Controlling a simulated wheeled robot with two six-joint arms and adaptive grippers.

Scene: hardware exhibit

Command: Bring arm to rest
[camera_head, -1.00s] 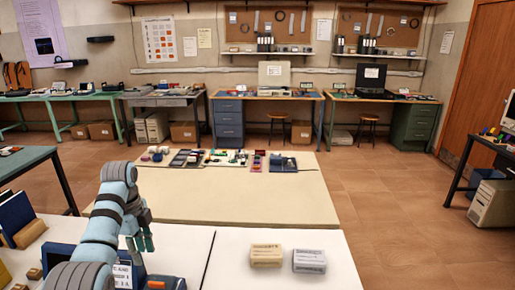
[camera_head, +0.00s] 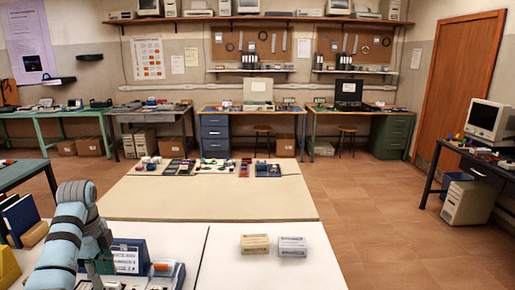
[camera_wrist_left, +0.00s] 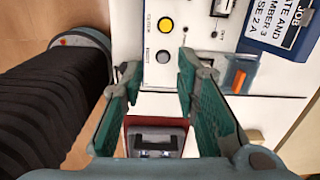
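My left arm comes in from the left in the head view, bent over the left of the white table (camera_head: 228,262). Its gripper (camera_head: 100,268) points down in front of a blue stand with a white label (camera_head: 126,257), partly hidden. In the left wrist view the two green fingers of my left gripper (camera_wrist_left: 158,85) are apart, with nothing held between them. A grey device (camera_wrist_left: 155,137) with a reddish border lies below, seen between the fingers. My right gripper is in neither view.
A device with an orange switch (camera_head: 166,268) stands right of the gripper. A cream box (camera_head: 255,243) and a white box (camera_head: 292,246) sit farther right. A yellow button (camera_wrist_left: 166,24) shows in the wrist view. A beige table (camera_head: 215,198) lies beyond.

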